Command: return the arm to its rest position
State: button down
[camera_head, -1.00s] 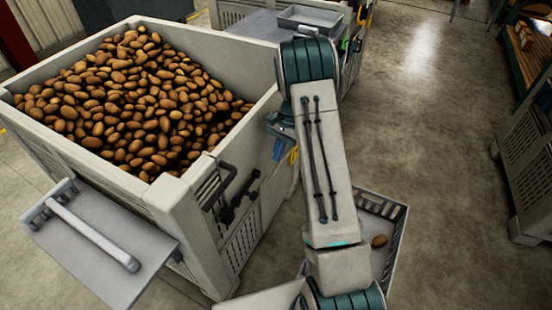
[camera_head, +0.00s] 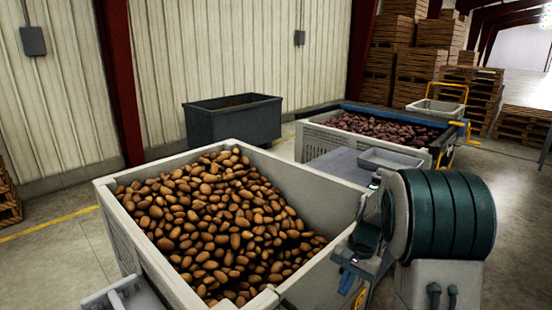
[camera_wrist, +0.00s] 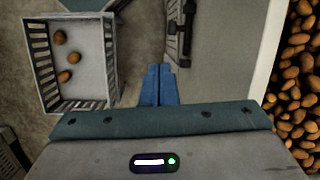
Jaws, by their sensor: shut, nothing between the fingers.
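My gripper (camera_wrist: 158,84) shows in the wrist view with its two blue fingers together and nothing between them. It is above the gap between a light crate and the side of the big grey potato bin. The head view shows part of my arm at the lower right, in front of the bin's right corner. My fingertips are not clearly visible there.
The grey bin (camera_head: 340,196) is heaped with brown potatoes (camera_head: 215,215). The slatted crate (camera_wrist: 80,104) holds a few potatoes (camera_wrist: 64,76). Behind stand a second bin of reddish potatoes (camera_head: 375,127), a shallow grey tray (camera_head: 391,158) and a dark bin (camera_head: 232,120).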

jog(key=s+a+r+n+t+h+p, duration=0.1)
jog(key=s+r+n+t, duration=0.1)
jog(key=s+r, duration=0.4)
jog(key=s+a+r+n+t+h+p, duration=0.1)
jog(key=s+r+n, duration=0.4)
jog(key=s, duration=0.9)
jog(key=shift+s+a+r+t+h, duration=0.35)
jog(key=shift+a+r+t+h, duration=0.05)
jog(key=shift+t, duration=0.3)
